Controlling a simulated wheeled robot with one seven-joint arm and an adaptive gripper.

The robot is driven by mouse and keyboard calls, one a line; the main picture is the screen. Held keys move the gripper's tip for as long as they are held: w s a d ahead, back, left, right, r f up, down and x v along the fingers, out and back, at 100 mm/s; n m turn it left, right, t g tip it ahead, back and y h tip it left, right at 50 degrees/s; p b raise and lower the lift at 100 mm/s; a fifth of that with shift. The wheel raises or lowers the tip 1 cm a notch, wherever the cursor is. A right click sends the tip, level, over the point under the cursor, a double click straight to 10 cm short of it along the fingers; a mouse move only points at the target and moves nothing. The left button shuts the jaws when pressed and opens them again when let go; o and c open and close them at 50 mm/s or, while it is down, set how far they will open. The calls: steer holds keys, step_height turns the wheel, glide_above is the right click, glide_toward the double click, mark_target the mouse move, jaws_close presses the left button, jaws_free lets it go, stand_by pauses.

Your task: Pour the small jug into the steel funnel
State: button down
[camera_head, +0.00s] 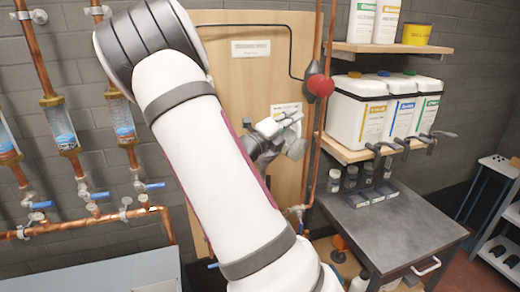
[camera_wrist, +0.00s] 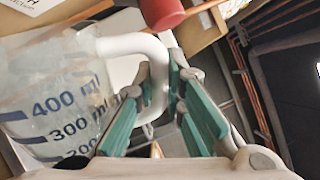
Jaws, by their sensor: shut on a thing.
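The small jug (camera_wrist: 50,95) fills the left of the wrist view. It is clear plastic with blue marks for 400, 300 and 200 ml and a white handle (camera_wrist: 120,43). My gripper (camera_wrist: 162,82) has its green-padded fingers shut on that handle, with the jug beside them. The jug's base is cut off, and I cannot tell what is inside it. In the head view my arm covers much of the middle, and my wrist end shows in front of the wooden panel; the jug is not clear there. I cannot make out the steel funnel in either view.
White canisters with taps (camera_head: 360,110) stand on a shelf above a dark steel table (camera_head: 400,225). Copper pipes with clear flow tubes (camera_head: 60,125) line the left wall.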

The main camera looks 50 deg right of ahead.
mark_target(299, 127)
steer(key=shift+s+m, duration=0.3)
steer(key=shift+s, duration=0.15)
steer(key=shift+s+f+m+g+p, duration=0.15)
steer(key=shift+s+f+m+p, duration=0.2)
steer(key=shift+s+m+p, duration=0.15)
steer(key=shift+s+f+m+g+p, duration=0.15)
steer(key=shift+s+f+m+p, duration=0.25)
steer(key=shift+s+m, duration=0.2)
steer(key=shift+s+m+g+y+p, duration=0.3)
steer(key=shift+s+m+p, duration=0.2)
steer(key=shift+m+p, duration=0.25)
steer(key=shift+s+f+m+p, duration=0.15)
steer(key=shift+s+m+p, duration=0.35)
steer(key=shift+m, duration=0.55)
steer(key=shift+s+f+m+g+y, duration=0.4)
steer(key=shift+s+f+m, duration=1.7)
steer(key=shift+f, duration=1.45)
steer(key=shift+s+f+m+g+y, duration=0.2)
steer(key=shift+s+f+m+y, duration=0.3)
steer(key=shift+s+f+m, duration=1.75)
steer(key=shift+w+d+r+m, duration=0.15)
steer(key=shift+w+r+m, duration=0.5)
steer(key=shift+w+r, duration=0.4)
steer(key=shift+s+r, duration=0.1)
